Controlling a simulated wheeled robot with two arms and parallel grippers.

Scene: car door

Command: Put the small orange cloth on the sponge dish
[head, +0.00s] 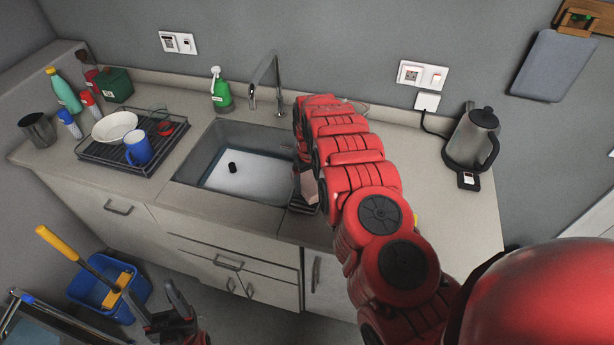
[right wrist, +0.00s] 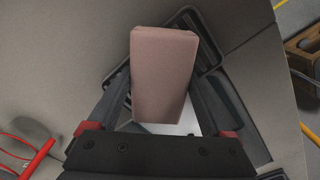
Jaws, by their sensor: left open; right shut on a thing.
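My right gripper (right wrist: 160,85) is shut on a pale pinkish block-shaped thing (right wrist: 164,65), likely the small orange cloth, though it looks stiff and thick. It also shows beside my right arm in the head view (head: 309,187). A dark rimmed dish (right wrist: 211,28), likely the sponge dish, lies behind and below it in the right wrist view. In the head view the dish (head: 303,206) is on the counter right of the sink, partly hidden by my arm. I cannot tell whether the block touches it. My left gripper (head: 172,315) is open and empty, low at the left front.
The sink (head: 215,170) with its faucet (head: 266,80) is left of the dish. A drying rack (head: 105,160) with a bowl and a blue mug stands further left. A kettle (head: 472,138) stands at the right. A blue bucket (head: 110,285) is on the floor.

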